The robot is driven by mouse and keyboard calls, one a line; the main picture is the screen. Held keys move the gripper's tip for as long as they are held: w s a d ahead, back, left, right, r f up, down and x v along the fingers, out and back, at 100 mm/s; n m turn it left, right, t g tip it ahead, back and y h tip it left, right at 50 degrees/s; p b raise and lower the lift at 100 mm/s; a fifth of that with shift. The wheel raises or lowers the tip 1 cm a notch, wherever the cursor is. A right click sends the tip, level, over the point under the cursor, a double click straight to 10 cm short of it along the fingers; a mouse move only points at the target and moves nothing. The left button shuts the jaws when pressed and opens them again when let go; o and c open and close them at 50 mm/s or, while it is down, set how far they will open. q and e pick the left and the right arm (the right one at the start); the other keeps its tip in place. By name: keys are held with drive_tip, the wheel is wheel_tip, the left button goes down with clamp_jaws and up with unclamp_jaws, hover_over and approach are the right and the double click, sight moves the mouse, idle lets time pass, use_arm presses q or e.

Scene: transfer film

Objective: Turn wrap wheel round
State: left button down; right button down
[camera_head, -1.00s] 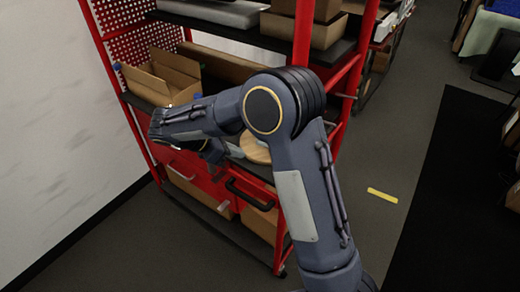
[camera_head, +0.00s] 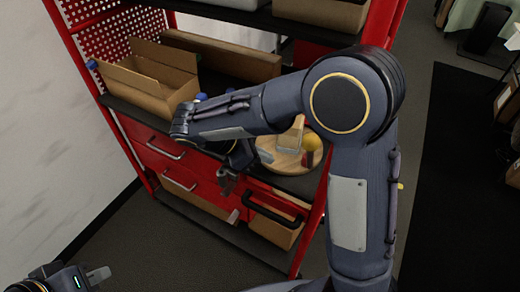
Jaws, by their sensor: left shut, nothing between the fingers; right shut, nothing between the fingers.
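A round light-wood disc (camera_head: 286,162), which looks like the wrap wheel, lies on the shelf deck behind my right forearm. A yellow knob-like thing (camera_head: 311,142), a beige block (camera_head: 291,136) and a small grey piece (camera_head: 265,156) are on it. The forearm hides part of its far side. My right gripper (camera_head: 228,184) points down just left of the disc, in front of the shelf edge, apart from the disc. It is shut and empty.
The red shelf rack (camera_head: 69,58) has an open cardboard box (camera_head: 150,80) on the same deck to the left. A red post stands right of the disc. A white wall (camera_head: 40,140) is at left; grey floor is in front.

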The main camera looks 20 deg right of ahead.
sight(303, 158)
drive_tip(key=x, duration=0.5)
drive_tip(key=shift+d+f, duration=0.25)
drive_tip(key=shift+d, duration=0.05)
drive_tip(key=d+p, duration=0.1)
drive_tip(key=d, duration=0.2)
drive_tip(key=shift+d+r, duration=0.1)
drive_tip(key=shift+r, duration=0.05)
drive_tip(key=shift+d, duration=0.25)
drive_tip(key=shift+s+d+n+t, duration=0.3)
drive_tip(key=shift+d+n+t, duration=0.3)
drive_tip(key=shift+d+n, duration=0.2)
drive_tip(key=shift+d, duration=0.35)
drive_tip(key=shift+a, duration=0.15)
